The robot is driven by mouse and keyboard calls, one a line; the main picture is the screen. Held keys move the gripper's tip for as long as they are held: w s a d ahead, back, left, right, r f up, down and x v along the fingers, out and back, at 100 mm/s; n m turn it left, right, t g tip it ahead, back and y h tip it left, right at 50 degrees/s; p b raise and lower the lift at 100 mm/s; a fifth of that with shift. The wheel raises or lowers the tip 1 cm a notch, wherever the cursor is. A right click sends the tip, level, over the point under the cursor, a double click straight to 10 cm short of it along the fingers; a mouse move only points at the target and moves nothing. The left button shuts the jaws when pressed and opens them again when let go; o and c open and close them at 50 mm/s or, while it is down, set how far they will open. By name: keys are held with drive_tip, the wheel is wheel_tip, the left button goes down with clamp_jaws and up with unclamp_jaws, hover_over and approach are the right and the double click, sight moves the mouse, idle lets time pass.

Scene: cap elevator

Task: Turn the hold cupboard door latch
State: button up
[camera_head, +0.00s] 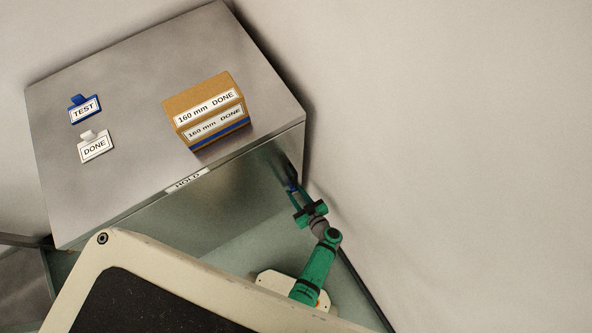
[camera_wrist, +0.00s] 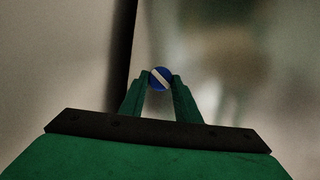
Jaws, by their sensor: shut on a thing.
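The hold cupboard (camera_head: 225,205) is a grey metal box with a "HOLD" label (camera_head: 187,180) on the top edge of its front. My green gripper (camera_head: 293,190) is at the right end of that front face. In the wrist view my gripper (camera_wrist: 160,80) has its two fingertips on either side of a round blue latch (camera_wrist: 159,73) and is shut on it. A white bar runs across the latch, slanting from upper left to lower right. In the head view the latch is mostly hidden by the fingers.
On the cupboard top (camera_head: 140,190) stand a brown box (camera_head: 205,95) marked "160 mm DONE", a blue "TEST" tag (camera_head: 84,108) and a white "DONE" tag (camera_head: 95,147). A dark gap (camera_wrist: 122,60) runs along the cupboard's edge left of the latch. Pale wall lies to the right.

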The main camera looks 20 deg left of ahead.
drive_tip(key=shift+w+d+m+g+y, duration=0.15)
drive_tip(key=shift+m+g+y, duration=0.35)
drive_tip(key=shift+m, duration=0.5)
drive_tip(key=shift+m+g, duration=0.3)
drive_tip(key=shift+m, duration=0.2)
drive_tip(key=o, duration=1)
drive_tip(key=shift+r, duration=0.1)
drive_tip(key=shift+r, duration=0.25)
drive_tip(key=s+d+r, duration=0.1)
drive_tip(key=s+r, duration=0.3)
drive_tip(key=s+d+r, duration=0.1)
drive_tip(key=s+r, duration=0.3)
drive_tip(key=s, duration=0.1)
drive_tip(key=s+d+r, duration=0.1)
drive_tip(key=s+r, duration=0.3)
drive_tip(key=shift+s+d+r, duration=0.1)
drive_tip(key=shift+s+d, duration=0.15)
drive_tip(key=shift+d, duration=0.1)
